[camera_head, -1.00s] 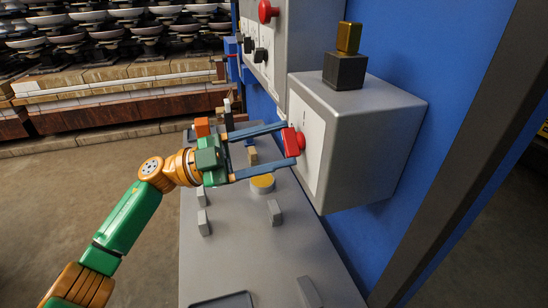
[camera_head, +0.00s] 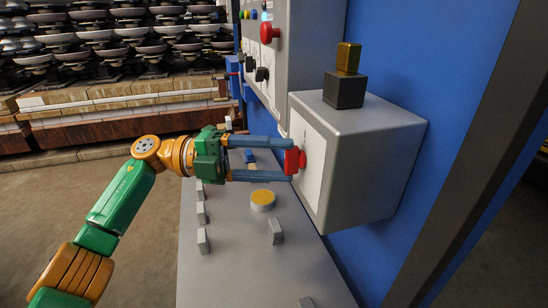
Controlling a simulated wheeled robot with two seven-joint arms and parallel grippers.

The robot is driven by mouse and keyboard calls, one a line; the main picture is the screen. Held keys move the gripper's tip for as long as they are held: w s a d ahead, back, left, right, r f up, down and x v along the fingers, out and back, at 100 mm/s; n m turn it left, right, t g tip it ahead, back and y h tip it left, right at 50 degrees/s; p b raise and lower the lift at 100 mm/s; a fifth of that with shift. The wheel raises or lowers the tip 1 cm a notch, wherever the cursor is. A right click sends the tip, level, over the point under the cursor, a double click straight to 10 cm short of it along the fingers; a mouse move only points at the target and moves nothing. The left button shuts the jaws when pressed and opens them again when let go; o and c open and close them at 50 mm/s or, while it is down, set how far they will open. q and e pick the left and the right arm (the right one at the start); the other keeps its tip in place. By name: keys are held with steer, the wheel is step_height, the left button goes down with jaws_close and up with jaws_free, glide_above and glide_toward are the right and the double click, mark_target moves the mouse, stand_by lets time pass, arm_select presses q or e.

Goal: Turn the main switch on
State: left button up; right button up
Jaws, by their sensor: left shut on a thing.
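The main switch is a red rotary handle (camera_head: 300,160) on the white front plate (camera_head: 309,185) of a grey box (camera_head: 362,160) on the blue wall. My left gripper (camera_head: 290,159) reaches it from the left. Its two blue fingers are level, one above the other, and shut on the red handle at their tips. Part of the handle is hidden by the fingertips, so its exact angle is hard to read. My right gripper is not in view.
A grey table (camera_head: 235,250) below carries a yellow-topped disc (camera_head: 262,200) and several small grey blocks. A dark block (camera_head: 344,90) with a gold piece tops the box. Another panel with a red button (camera_head: 268,32) is behind. Insulator stacks stand at the back left.

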arm_select(q)
steer(key=shift+m, duration=0.3)
stand_by(0.4)
steer(key=o, duration=1.4)
steer(key=a, duration=0.7)
steer(key=shift+w, duration=0.3)
